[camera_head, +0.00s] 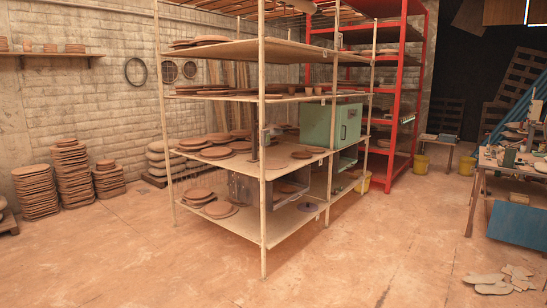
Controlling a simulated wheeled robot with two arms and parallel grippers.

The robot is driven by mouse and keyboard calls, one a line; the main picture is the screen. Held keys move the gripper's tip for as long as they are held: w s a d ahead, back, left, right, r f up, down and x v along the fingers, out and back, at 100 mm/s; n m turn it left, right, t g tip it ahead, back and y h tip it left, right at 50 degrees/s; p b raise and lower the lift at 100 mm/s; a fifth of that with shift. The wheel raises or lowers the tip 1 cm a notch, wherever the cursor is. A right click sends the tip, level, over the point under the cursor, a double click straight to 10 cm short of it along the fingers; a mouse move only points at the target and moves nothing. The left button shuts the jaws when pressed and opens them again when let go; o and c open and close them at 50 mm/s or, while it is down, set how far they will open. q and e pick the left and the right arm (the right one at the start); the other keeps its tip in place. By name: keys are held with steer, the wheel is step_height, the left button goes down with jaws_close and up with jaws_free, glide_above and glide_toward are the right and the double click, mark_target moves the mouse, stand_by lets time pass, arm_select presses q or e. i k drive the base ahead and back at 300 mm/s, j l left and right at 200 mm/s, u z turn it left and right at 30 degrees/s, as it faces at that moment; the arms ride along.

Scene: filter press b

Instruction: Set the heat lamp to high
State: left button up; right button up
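I cannot pick out a heat lamp for certain in the head view. A thin dark upright object (254,132) stands at the front corner of the middle level of the cream shelving; it is too small to tell what it is. A small grey-green fitting (266,136) shows beside it at the front post. A pale green box (330,124) sits on the same level to the right. No lamp setting or switch can be read. Neither of my grippers is in view.
The cream shelving rack (263,220) holds many clay discs and stands mid-room. A red rack (393,110) is behind it. Stacks of clay plates (70,165) line the left wall. A cluttered workbench (485,165) is at right, with broken slabs (492,283) before it. Front-left floor is clear.

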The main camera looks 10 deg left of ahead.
mark_target(275, 129)
steer(key=i, duration=1.2)
steer(key=i+j, duration=0.1)
steer(key=i, duration=1.15)
steer(key=i+z, duration=0.1)
steer(key=i, duration=1.1)
steer(key=i+j, duration=0.15)
steer(key=i, duration=1.05)
